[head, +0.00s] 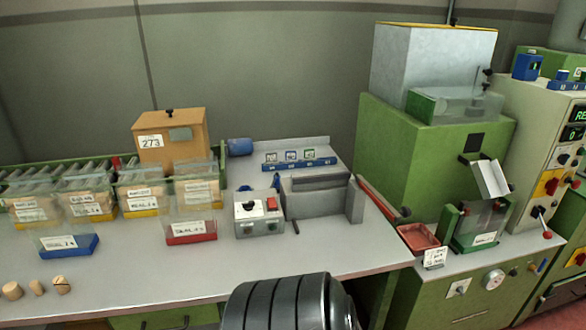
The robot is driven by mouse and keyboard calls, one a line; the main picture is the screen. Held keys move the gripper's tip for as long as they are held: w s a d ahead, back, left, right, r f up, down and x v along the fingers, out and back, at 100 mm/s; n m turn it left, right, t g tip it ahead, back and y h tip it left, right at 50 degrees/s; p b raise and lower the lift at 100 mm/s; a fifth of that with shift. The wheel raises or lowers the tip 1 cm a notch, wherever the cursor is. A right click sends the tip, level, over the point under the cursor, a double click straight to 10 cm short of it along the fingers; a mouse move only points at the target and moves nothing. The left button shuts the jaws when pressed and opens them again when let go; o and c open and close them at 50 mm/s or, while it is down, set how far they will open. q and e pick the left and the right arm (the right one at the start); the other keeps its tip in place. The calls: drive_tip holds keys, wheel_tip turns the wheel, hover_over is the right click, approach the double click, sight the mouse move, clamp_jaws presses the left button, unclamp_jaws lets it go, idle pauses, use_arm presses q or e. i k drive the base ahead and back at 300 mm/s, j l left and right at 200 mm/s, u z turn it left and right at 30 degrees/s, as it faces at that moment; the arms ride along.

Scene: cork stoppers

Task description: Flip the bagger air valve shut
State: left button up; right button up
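A grey bench device (320,198), possibly the bagger, stands at the back right of the table. A small control box (258,216) with a black knob and a red switch is at its left. A small blue part (276,182) shows just behind the box; I cannot tell whether it is the air valve's handle or how it is turned. A blue cylinder (240,147) lies farther back by the wall. Neither of my grippers is in view. A black ribbed part, probably of my own arm, fills the bottom middle.
Loose corks (38,287) lie at the front left. A wooden box (172,133) stands behind. A green machine (432,150) with a red tray (418,237) is right. The table's front middle is clear.

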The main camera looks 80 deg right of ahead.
sight(537, 272)
drive_tip(key=z, duration=2.4)
drive_tip(key=l+z, duration=0.15)
drive_tip(key=z, duration=0.25)
drive_tip(key=i+l+z, duration=0.1)
drive_tip(key=z, duration=0.3)
drive_tip(key=i+l+z, duration=0.1)
drive_tip(key=z, duration=0.3)
drive_tip(key=i+l+z, duration=0.1)
drive_tip(key=z, duration=0.3)
drive_tip(key=i+z, duration=0.15)
drive_tip(key=z, duration=0.25)
drive_tip(key=i+l, duration=0.1)
drive_tip(key=i, duration=0.35)
drive_tip(key=i+l, duration=0.1)
drive_tip(key=i, duration=0.35)
